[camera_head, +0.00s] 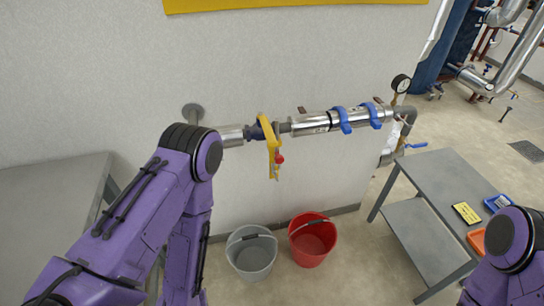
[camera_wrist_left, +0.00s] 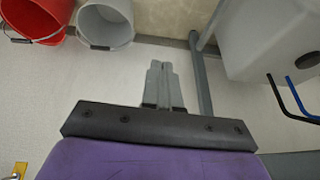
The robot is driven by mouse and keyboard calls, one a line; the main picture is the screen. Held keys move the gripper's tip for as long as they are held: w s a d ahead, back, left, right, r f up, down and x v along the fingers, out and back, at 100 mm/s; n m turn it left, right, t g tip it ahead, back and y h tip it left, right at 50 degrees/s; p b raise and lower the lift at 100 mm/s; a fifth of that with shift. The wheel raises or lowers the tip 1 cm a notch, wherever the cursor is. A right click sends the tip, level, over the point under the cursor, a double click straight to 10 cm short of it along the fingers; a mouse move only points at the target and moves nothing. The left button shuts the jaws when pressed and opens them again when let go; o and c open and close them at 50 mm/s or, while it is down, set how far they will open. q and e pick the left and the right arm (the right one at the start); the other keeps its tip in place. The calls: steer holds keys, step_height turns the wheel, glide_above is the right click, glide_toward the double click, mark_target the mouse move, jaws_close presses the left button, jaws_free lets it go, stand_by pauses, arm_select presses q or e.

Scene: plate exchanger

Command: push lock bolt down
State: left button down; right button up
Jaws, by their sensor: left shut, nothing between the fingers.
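A yellow valve lever (camera_head: 268,130) is on the pipe along the wall in the head view and hangs downward. A small red knob (camera_head: 279,158) sits by its lower part; I take this to be the lock bolt, but it is too small to tell whether it is up or down. My left arm is left of the valve with its forearm hanging down; its gripper is hidden in the head view. In the left wrist view my left gripper (camera_wrist_left: 162,75) is shut and empty, apart from anything. My right arm shows at lower right, its gripper out of view.
A grey bucket (camera_head: 251,252) and a red bucket (camera_head: 312,240) stand on the floor below the pipe. A grey table (camera_head: 440,180) with small trays is at right, another grey surface (camera_head: 45,190) at left. A pressure gauge (camera_head: 401,83) and blue clamps (camera_head: 343,120) are along the pipe.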

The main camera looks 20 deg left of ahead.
arm_select(q)
steer(key=w+d+r+m+t+h+p, duration=0.1)
steer(key=w+r+m+t+h, duration=0.15)
steer(key=w+r, duration=0.55)
steer(key=w+d+r+m+t+h, duration=0.1)
steer(key=w+r+t+h, duration=0.25)
steer(key=w, duration=0.75)
steer(key=w+r+m+h, duration=0.2)
steer(key=r+m, duration=0.1)
steer(key=r, duration=0.4)
steer(key=w+r+m+t+h, duration=0.1)
steer(key=w+r+m+h, duration=0.1)
steer(key=r+m, duration=0.2)
steer(key=w+r+m+t+h, duration=0.1)
steer(key=r+m, duration=0.3)
steer(key=r, duration=0.7)
steer(key=shift+w+d+h+p, duration=0.4)
steer(key=shift+w+d+h, duration=0.05)
steer(key=shift+w+h, duration=0.25)
steer(key=f+x, duration=0.2)
steer(key=x, duration=1)
steer(key=shift+s+f+p, duration=0.15)
steer(key=shift+f+p, duration=0.15)
steer(key=shift+f, duration=0.1)
